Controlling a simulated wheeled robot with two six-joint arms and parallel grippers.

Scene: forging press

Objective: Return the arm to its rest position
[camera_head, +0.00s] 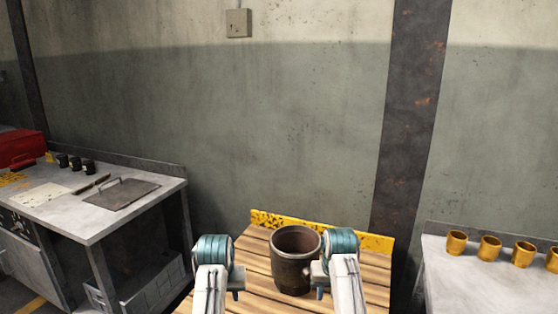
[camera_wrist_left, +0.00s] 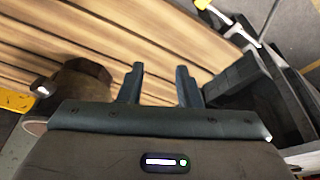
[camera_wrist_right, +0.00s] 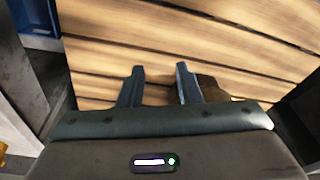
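My left arm comes in at the bottom middle of the head view, and its gripper (camera_head: 235,295) hangs low over the wooden slatted table. In the left wrist view its two fingers (camera_wrist_left: 160,85) are apart with nothing between them. My right arm stands to the right of a dark bucket, and its gripper (camera_head: 321,293) points down beside that bucket. In the right wrist view its fingers (camera_wrist_right: 160,85) are apart, with bare planks between the tips. A brown shape behind the right finger is partly hidden.
The dark, empty-looking bucket (camera_head: 293,272) stands on the wooden table (camera_head: 262,291) between my arms. A grey workbench (camera_head: 105,221) with a handled plate (camera_head: 122,193) is at left. Several yellow cups, one here (camera_head: 489,247), line the right table (camera_head: 470,285). A wall stands behind.

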